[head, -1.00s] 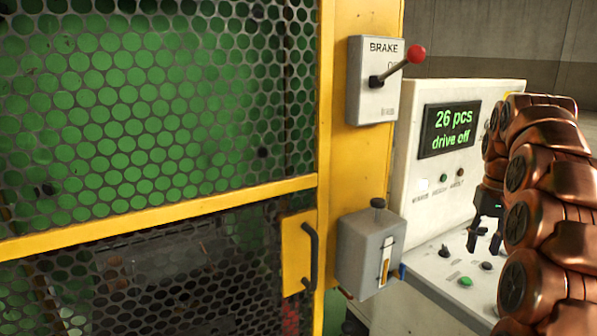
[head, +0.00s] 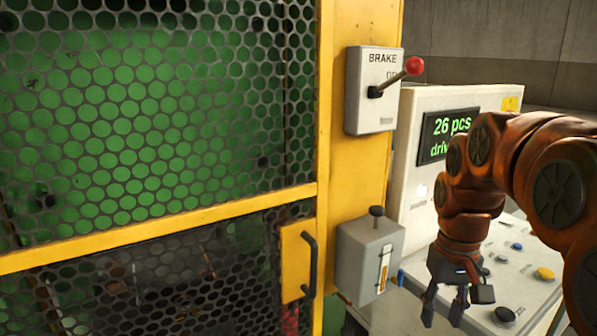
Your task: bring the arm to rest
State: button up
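My gripper (head: 445,307) hangs from my copper-coloured arm at the lower right, fingers pointing down. Its two dark fingers are apart with nothing visible between them. It is in front of the white control console (head: 413,170), right of the grey box with a black knob (head: 368,262). From this one view I cannot tell how far it is above the console's button panel. My arm is bent and hides part of the console and of its display (head: 443,133), which reads "26 pcs" above a partly covered line.
A yellow-framed mesh guard (head: 160,225) with a black handle (head: 311,265) fills the left. A brake box (head: 372,115) with a red-knobbed lever (head: 414,66) is on the yellow post. Black (head: 505,315) and yellow (head: 545,274) buttons are on the console panel.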

jog(key=s+a+f, duration=0.2)
jog(key=s+f, duration=0.1)
jog(key=s, duration=0.4)
jog(key=s+a+f+p, duration=0.1)
jog(key=s+a+f, duration=0.1)
jog(key=s, duration=0.5)
jog(key=s+a+f, duration=0.2)
jog(key=s+f, duration=0.2)
jog(key=s, duration=0.3)
jog(key=shift+a+n+g+p, duration=0.15)
jog(key=shift+n+g+p, duration=0.15)
jog(key=shift+g, duration=0.1)
jog(key=shift+s, duration=0.1)
